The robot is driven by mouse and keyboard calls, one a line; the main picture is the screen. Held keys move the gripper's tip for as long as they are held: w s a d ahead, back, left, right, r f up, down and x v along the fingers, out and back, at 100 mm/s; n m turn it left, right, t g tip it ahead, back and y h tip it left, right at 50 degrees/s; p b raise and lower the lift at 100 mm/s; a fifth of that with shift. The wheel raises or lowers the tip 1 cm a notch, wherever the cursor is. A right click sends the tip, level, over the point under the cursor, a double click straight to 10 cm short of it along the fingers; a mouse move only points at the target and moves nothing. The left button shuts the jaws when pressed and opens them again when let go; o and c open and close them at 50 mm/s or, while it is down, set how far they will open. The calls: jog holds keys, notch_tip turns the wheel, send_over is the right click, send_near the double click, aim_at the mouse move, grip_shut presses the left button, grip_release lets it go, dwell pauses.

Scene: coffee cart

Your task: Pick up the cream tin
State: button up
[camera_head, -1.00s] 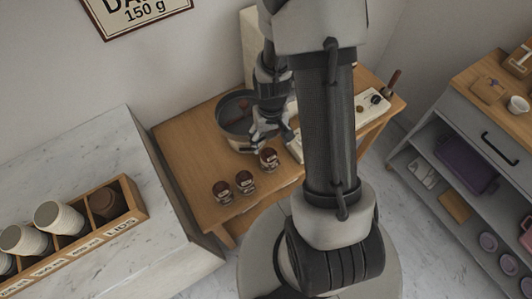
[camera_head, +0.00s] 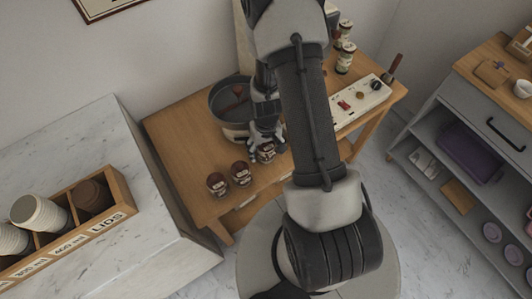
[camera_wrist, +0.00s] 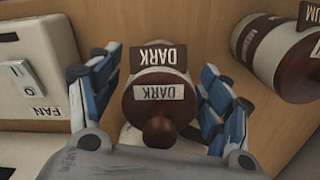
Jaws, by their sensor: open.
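A cream tin with a dark brown lid and knob, labelled DARK (camera_wrist: 158,92), sits between my gripper's fingers in the wrist view. In the head view this tin (camera_head: 267,156) is the rightmost of three at the front of the wooden table. My gripper (camera_head: 262,140) is open around its upper part, one blue-padded finger on each side in the wrist view (camera_wrist: 158,100). I see small gaps and no clear contact. A similar cream tin marked MEDIUM (camera_wrist: 262,45) lies to the right in the wrist view. The other front tins (camera_head: 241,174) (camera_head: 217,184) stand left of my gripper.
A round dark pan (camera_head: 228,103) stands just behind my gripper. A white switch box (camera_head: 361,101) is to the right; its FAN switch (camera_wrist: 30,80) shows in the wrist view. Two more jars (camera_head: 345,57) stand at the back. The table's left part (camera_head: 180,135) is clear.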

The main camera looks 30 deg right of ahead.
notch_tip(320, 180, down, 2)
jog(key=shift+r, duration=0.1)
jog(key=shift+c, duration=0.6)
jog(key=c, duration=1.2)
jog(key=shift+c, duration=0.2)
jog(key=shift+r, duration=0.15)
